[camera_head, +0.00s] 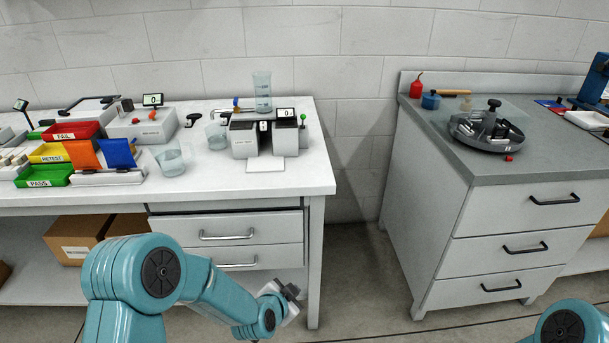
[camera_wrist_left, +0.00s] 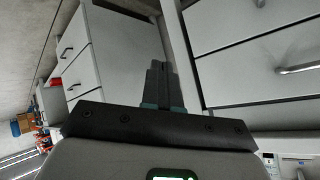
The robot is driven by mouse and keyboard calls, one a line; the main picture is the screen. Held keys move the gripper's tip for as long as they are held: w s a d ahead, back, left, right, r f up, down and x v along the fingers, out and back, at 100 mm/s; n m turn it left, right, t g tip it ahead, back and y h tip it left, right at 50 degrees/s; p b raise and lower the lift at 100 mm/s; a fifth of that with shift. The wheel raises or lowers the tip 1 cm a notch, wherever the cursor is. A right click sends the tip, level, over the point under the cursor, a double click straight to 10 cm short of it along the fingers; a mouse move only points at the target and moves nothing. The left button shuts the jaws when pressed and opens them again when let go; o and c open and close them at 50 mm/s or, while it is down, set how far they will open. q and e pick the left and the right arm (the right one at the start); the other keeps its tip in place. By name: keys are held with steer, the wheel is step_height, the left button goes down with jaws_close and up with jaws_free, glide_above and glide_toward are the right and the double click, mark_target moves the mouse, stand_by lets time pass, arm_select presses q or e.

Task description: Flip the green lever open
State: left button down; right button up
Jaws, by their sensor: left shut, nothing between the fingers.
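A small lever with a green knob (camera_head: 302,117) stands at the right side of a grey twin-block device (camera_head: 245,139) on the white bench, near its right end. The knob is up, above the bench top. My left gripper (camera_head: 291,291) is low in front of the bench's drawers, well below and apart from the lever. In the left wrist view its fingers (camera_wrist_left: 162,85) are together with nothing between them. The lever cannot be made out in that view. Only a joint of my right arm shows at the lower right; its gripper is out of frame.
The white bench (camera_head: 230,186) has a front edge and drawers (camera_head: 226,234) facing me. Coloured bins (camera_head: 77,131) sit far left. A gap separates the grey cabinet (camera_head: 500,220).

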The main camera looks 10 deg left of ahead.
arm_select(q)
steer(key=w+r+m+t+b, duration=0.3)
steer(key=w+r+t+b, duration=0.1)
steer(key=w, duration=0.4)
steer(key=w+r+m+t+y+b, duration=0.1)
steer(key=w+r+m+t+b, duration=0.1)
steer(key=r, duration=0.4)
steer(key=w+r+m+t+y+b, duration=0.1)
steer(key=w+r+m+t+b, duration=0.1)
steer(key=r, duration=0.4)
steer(key=w+r+m+t+y+b, duration=0.1)
steer(key=w+r+m+t+b, duration=0.1)
steer(key=r, duration=0.4)
steer(key=shift+w+d+m+t+b, duration=0.15)
steer(key=shift+d+m+t+b, duration=0.35)
steer(key=shift+b, duration=0.75)
arm_select(e)
step_height(320, 180, down, 14)
arm_select(q)
steer(key=shift+a, duration=0.1)
arm_select(e)
steer(key=shift+w+a, duration=0.1)
steer(key=shift+w, duration=0.05)
